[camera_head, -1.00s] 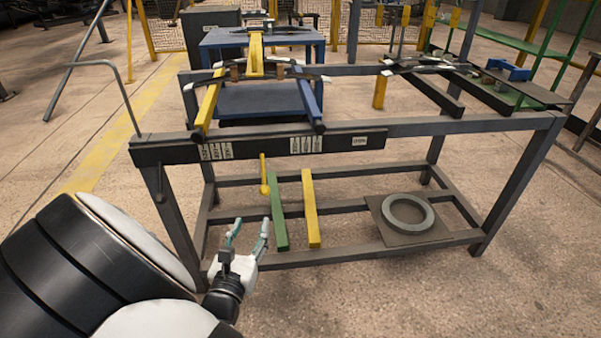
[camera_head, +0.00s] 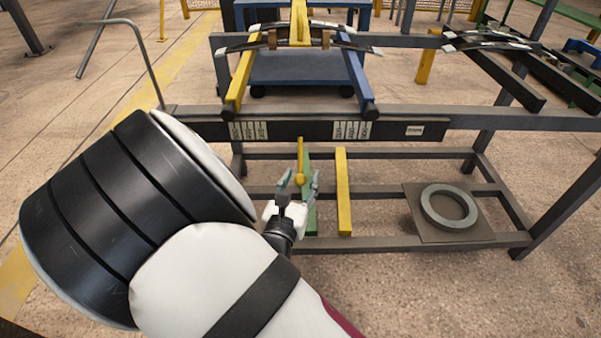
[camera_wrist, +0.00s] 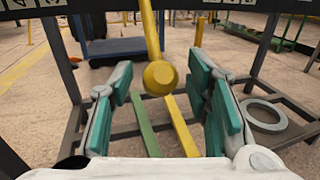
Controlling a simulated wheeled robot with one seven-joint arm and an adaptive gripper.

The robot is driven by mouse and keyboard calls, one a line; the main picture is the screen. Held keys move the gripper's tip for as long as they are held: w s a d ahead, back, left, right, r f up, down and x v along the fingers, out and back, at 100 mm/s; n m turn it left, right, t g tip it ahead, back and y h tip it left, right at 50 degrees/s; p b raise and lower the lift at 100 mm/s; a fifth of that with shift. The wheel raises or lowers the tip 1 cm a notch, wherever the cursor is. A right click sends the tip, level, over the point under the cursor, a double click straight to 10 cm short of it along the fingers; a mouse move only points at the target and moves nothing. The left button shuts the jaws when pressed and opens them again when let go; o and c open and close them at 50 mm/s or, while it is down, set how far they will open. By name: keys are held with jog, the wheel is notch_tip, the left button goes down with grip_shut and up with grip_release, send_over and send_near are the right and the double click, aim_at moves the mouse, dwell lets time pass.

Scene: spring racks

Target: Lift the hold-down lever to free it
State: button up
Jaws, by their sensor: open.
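The hold-down lever is a yellow rod with a round knob (camera_head: 300,178), hanging down below the dark front rail of the rack. In the wrist view the knob (camera_wrist: 160,77) shows between and just beyond the two green-padded fingers. My gripper (camera_head: 298,182) is open, with a finger on either side of the knob and visible gaps to it. It also shows in the wrist view (camera_wrist: 162,100). A yellow hold-down bar (camera_head: 299,25) lies across the spring on the rack; its link to the lever is hidden.
The dark front rail (camera_head: 390,130) with white labels runs above my gripper. Green and yellow bars (camera_head: 343,190) lie on the lower shelf behind the knob. A grey ring (camera_head: 449,206) lies on a plate to the right. A bent grey handle (camera_head: 140,40) stands at the left.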

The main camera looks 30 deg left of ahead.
jog(key=shift+w, duration=0.15)
jog(key=shift+c, duration=0.5)
grip_shut()
jog(key=shift+r, duration=0.1)
